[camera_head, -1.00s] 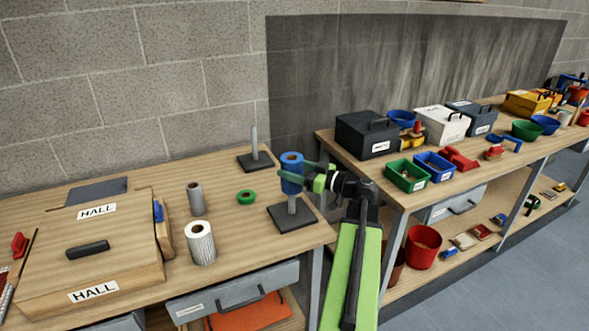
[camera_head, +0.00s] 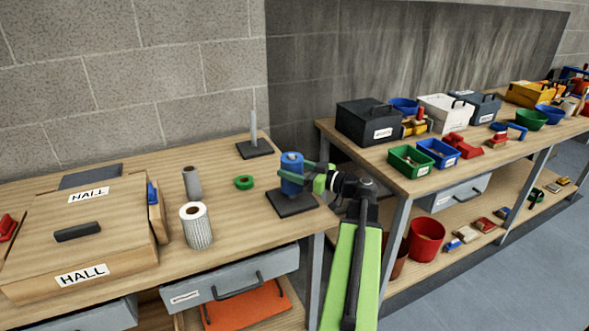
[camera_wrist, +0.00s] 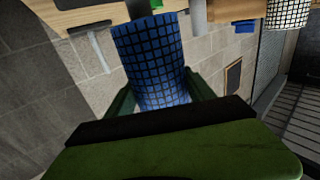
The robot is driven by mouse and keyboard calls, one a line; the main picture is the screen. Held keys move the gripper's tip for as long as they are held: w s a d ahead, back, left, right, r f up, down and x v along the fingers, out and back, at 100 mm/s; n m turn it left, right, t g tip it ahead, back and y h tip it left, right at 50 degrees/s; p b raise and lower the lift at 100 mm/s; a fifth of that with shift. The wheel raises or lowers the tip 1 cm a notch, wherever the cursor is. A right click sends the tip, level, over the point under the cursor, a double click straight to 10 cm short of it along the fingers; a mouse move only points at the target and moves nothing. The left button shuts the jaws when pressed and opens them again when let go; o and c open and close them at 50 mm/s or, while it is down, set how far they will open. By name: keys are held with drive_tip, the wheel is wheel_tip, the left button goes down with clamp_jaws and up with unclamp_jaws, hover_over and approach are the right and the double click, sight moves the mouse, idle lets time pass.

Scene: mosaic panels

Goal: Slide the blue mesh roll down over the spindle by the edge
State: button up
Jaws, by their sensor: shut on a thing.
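The blue mesh roll (camera_head: 291,178) is upright around the spindle by the table's right front edge. Its lower end is at or just above the dark square base plate (camera_head: 302,207); I cannot tell whether it touches. The spindle's post is mostly hidden inside the roll. My gripper (camera_head: 303,178) is shut on the roll from the right side. In the wrist view the roll (camera_wrist: 152,55) fills the space between my green fingers, with a dark part of the stand beyond its far end.
A second, bare spindle (camera_head: 253,128) stands behind on its own base. A green ring (camera_head: 244,182), a grey roll (camera_head: 192,183) and a white mesh roll (camera_head: 196,226) stand to the left. A wooden HALL box (camera_head: 110,245) is further left. A second bench (camera_head: 400,180) is close on the right.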

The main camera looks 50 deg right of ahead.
drive_tip(key=shift+f+b, duration=1.35)
drive_tip(key=shift+f, duration=0.3)
drive_tip(key=o, duration=1.8)
drive_tip(key=v, duration=1.7)
drive_tip(key=shift+s, duration=0.2)
drive_tip(key=shift+s+f, duration=0.1)
